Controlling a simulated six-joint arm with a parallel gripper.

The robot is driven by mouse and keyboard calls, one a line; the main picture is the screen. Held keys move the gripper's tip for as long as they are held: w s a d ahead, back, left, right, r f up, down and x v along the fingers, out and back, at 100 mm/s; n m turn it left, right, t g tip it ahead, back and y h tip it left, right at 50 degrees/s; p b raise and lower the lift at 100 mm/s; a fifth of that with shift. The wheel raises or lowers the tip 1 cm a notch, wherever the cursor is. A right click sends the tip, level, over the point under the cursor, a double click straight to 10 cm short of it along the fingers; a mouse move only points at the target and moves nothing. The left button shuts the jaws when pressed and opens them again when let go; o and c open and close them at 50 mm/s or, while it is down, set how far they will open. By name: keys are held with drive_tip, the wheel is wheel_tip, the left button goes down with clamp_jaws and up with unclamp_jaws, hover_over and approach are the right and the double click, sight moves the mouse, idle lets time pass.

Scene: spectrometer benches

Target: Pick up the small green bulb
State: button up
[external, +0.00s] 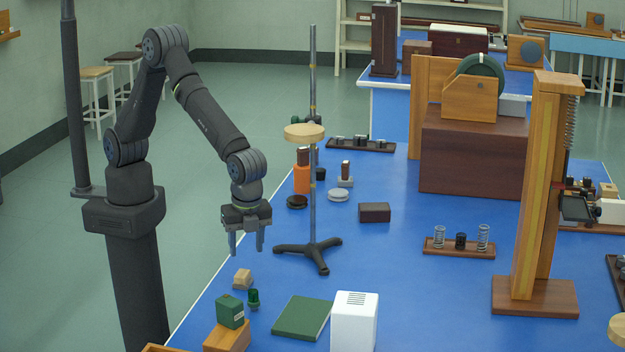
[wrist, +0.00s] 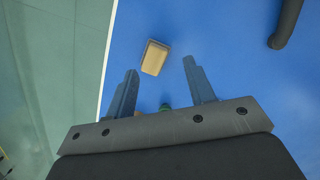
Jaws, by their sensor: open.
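The small green bulb (external: 253,298) stands on the blue table near the front, just right of a green box on a wooden block. In the wrist view a small part of a green thing, likely the bulb (wrist: 165,107), shows just above the gripper's edge; the rest is hidden. My gripper (external: 247,251) is open and empty, pointing down above the table, higher than the bulb and behind it. In the wrist view its two fingers (wrist: 162,76) stand apart with a tan block beyond them.
A tan block (external: 243,279) lies close behind the bulb. The green box (external: 230,311) is to its left, a green book (external: 302,317) and white box (external: 355,322) to its right. A stand with a dark tripod foot (external: 308,250) is right of my gripper.

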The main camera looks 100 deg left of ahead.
sight(253, 290)
drive_tip(key=w+d+r+t+h, duration=0.2)
drive_tip(key=d+r+t+h, duration=0.3)
drive_tip(key=r, duration=0.3)
drive_tip(key=shift+n+g, duration=0.4)
drive_tip(key=shift+g, duration=0.2)
drive_tip(key=x, duration=1.2)
drive_tip(key=shift+d+r, duration=0.1)
drive_tip(key=shift+d, duration=0.25)
drive_tip(key=x, duration=0.4)
drive_tip(key=shift+s+d, duration=0.2)
drive_tip(key=shift+s, duration=0.15)
drive_tip(key=shift+w+d+f, duration=0.15)
drive_tip(key=shift+d+f, duration=0.05)
drive_tip(key=shift+f, duration=0.35)
drive_tip(key=shift+c, duration=0.4)
drive_tip(key=c, duration=0.9)
